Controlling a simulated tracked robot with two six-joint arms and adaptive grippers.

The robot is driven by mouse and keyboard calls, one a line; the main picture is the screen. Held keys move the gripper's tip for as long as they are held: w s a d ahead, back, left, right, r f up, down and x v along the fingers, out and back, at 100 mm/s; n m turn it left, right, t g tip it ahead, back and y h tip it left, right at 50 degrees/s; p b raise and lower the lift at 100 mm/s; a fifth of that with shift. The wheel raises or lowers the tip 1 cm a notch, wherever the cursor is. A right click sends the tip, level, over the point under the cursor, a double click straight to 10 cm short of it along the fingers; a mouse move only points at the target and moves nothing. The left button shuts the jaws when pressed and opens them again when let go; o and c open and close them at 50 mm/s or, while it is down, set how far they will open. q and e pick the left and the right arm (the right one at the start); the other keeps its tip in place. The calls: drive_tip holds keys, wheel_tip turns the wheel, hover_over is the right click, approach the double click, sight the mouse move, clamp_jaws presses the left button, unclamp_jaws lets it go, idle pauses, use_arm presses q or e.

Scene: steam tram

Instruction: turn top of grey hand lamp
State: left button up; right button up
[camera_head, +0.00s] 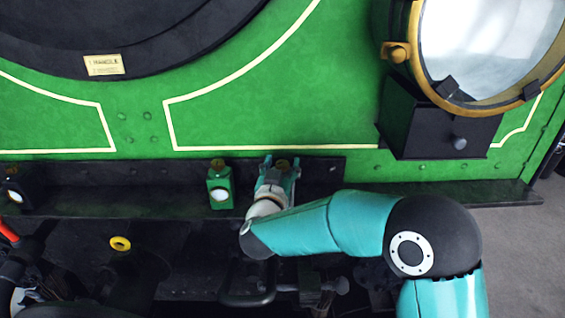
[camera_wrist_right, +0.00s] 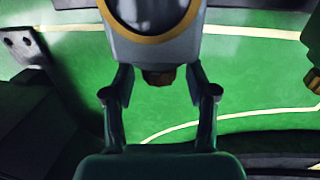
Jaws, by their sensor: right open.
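The grey hand lamp (camera_wrist_right: 150,45) fills the top middle of the right wrist view, with a yellow ring around its lens. Its small brown top (camera_wrist_right: 160,77) points toward my right gripper (camera_wrist_right: 158,92). The gripper's two fingers are apart, one on each side of the top; I cannot tell whether they touch it. In the head view my right gripper (camera_head: 277,176) is at the dark shelf, and it and my wrist hide most of the lamp. The lamp's brassy top (camera_head: 281,162) just shows there. My left gripper is not in view.
A green hand lamp (camera_head: 220,187) stands close to the left of my right gripper on the dark shelf (camera_head: 120,190). A black lamp (camera_head: 14,190) is at the far left. A large brass-rimmed headlamp (camera_head: 488,50) stands above right. The shelf between the black and green lamps is clear.

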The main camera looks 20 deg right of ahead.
drive_tip(key=v, duration=1.1)
